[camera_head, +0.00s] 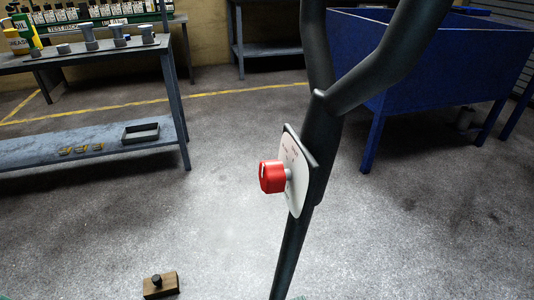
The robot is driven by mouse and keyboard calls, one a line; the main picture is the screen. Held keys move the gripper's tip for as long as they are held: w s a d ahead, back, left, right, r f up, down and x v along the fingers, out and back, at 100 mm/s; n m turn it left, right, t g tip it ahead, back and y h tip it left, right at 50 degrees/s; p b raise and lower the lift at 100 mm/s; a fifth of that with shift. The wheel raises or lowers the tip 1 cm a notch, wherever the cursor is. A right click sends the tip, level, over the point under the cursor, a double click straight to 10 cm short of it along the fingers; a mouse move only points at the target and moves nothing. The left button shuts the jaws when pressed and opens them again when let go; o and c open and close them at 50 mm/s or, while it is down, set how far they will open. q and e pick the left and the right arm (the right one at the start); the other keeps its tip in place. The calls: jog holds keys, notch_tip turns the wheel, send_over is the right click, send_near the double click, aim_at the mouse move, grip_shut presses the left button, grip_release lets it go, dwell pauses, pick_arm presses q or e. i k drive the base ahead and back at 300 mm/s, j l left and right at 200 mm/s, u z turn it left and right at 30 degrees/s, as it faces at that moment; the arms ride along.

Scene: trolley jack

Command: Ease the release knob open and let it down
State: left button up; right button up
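A red release knob (272,176) sticks out to the left from a white plate (299,172) on the black jack handle (321,140). The handle stands tilted in the middle of the head view and forks into two arms at its top. A pale mark shows on the knob's face. The jack's body is out of view below. Neither of my grippers is in view, and nothing touches the knob.
A grey workbench (90,60) with metal parts and a lower shelf (85,150) stands at the left. A blue bin on legs (430,60) stands at the right. The floor between is clear.

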aim_at(273, 177)
jog(key=k+j, duration=0.15)
jog(key=j, duration=0.15)
jog(key=k+j+u, duration=0.1)
jog(key=j, duration=0.2)
jog(key=k+j, duration=0.2)
jog(key=k+j+u, duration=0.1)
jog(key=j, duration=0.3)
jog(key=j+u, duration=0.1)
jog(key=j, duration=0.8)
jog(key=l, duration=0.35)
